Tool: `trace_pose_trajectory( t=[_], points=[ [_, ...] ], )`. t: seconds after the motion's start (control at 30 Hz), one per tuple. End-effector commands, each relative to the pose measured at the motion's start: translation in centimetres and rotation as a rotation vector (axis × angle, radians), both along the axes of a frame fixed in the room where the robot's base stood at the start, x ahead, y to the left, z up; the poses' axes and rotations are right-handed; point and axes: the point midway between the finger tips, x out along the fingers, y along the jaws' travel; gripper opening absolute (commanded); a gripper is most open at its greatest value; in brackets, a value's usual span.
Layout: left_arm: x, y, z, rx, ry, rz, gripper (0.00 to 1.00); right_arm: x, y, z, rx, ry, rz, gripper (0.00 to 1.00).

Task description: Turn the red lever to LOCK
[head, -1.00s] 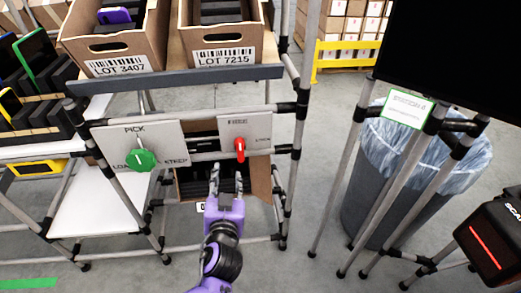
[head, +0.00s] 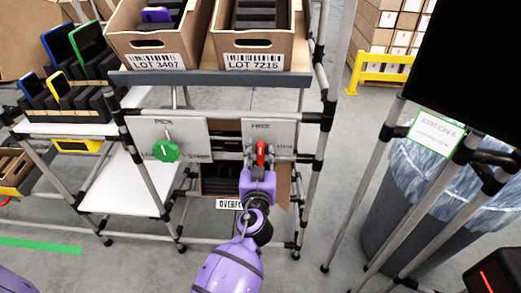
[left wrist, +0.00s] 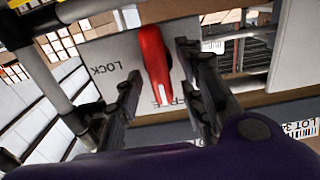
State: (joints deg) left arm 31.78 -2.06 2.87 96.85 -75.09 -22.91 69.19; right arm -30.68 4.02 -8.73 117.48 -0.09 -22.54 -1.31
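The red lever (head: 261,152) is on a white plate (head: 284,134) at the right of the rack's front, marked FREE above and, in small print, LOCK to the right. In the left wrist view the red lever (left wrist: 153,52) has a white mark on its end, which points at FREE; LOCK is off to its side. My left gripper (head: 258,163) reaches up to the lever. In the left wrist view its fingers (left wrist: 157,68) are open on both sides of the lever, with gaps visible. My right gripper is not in view.
A green knob (head: 166,151) sits on the PICK plate (head: 186,128) to the left. Cartons LOT 3407 (head: 152,45) and LOT 7215 (head: 254,47) stand on the shelf above. A lined bin (head: 395,215) and a dark screen (head: 470,70) are at the right.

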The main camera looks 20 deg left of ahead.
Motion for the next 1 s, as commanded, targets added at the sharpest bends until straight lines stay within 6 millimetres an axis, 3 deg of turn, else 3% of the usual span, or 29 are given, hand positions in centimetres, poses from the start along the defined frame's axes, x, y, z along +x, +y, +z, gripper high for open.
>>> trace_pose_trajectory(
  t=[0.37, 0.67, 1.0],
  points=[
    [1.01, 0.39, -0.06, 0.001, 0.001, 0.002, 0.36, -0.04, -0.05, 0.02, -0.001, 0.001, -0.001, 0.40],
    [0.98, 0.38, -0.06, 0.001, 0.001, 0.001, 0.01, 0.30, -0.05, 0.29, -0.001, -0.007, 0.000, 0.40],
    [0.98, 0.32, -0.15, 0.044, 0.015, 0.001, 0.00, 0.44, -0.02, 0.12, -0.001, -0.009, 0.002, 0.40]
  ],
)
